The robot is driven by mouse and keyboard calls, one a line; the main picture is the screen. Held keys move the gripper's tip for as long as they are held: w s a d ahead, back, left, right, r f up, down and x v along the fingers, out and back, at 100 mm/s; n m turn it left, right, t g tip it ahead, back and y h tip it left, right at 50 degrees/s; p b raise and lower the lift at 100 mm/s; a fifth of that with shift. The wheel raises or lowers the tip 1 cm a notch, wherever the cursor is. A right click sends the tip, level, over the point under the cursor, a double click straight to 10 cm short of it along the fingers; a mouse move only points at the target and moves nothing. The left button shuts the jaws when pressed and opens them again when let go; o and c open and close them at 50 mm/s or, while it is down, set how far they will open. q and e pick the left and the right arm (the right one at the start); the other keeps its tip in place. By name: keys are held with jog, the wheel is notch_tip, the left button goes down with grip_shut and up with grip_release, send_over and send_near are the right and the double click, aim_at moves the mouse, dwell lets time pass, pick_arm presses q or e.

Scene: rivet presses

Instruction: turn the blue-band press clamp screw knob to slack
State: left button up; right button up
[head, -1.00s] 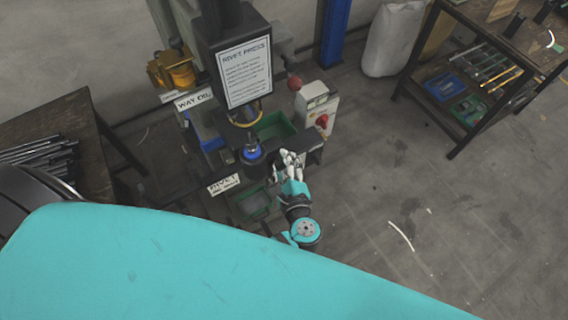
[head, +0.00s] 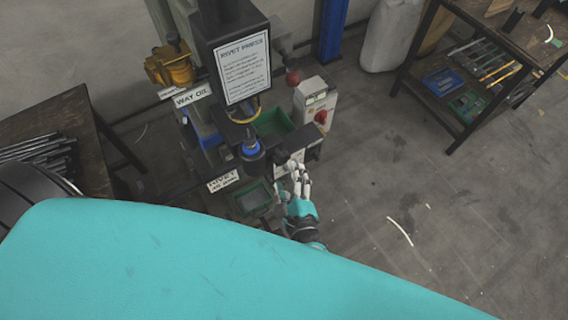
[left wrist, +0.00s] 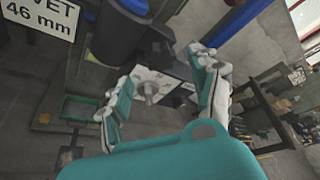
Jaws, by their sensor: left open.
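The rivet press (head: 232,62) stands at the centre of the head view, with a blue band (head: 250,148) around its lower ram. In the left wrist view a grey round knob (left wrist: 149,91) sticks out of a pale plate on the press's dark block. I take it for the clamp screw knob; I cannot make it out clearly in the head view. My left gripper (head: 299,180) is open and empty, just in front of the block. In the left wrist view its fingers (left wrist: 163,78) spread to either side of the knob, apart from it. My right gripper is not in view.
A control box with a red knob (head: 320,117) stands right of the press. Green bins (head: 272,126) sit behind and below the block. A tool shelf (head: 455,141) is at the right; the floor between is clear.

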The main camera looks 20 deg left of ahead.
pick_arm(q)
jog(key=v, duration=0.5)
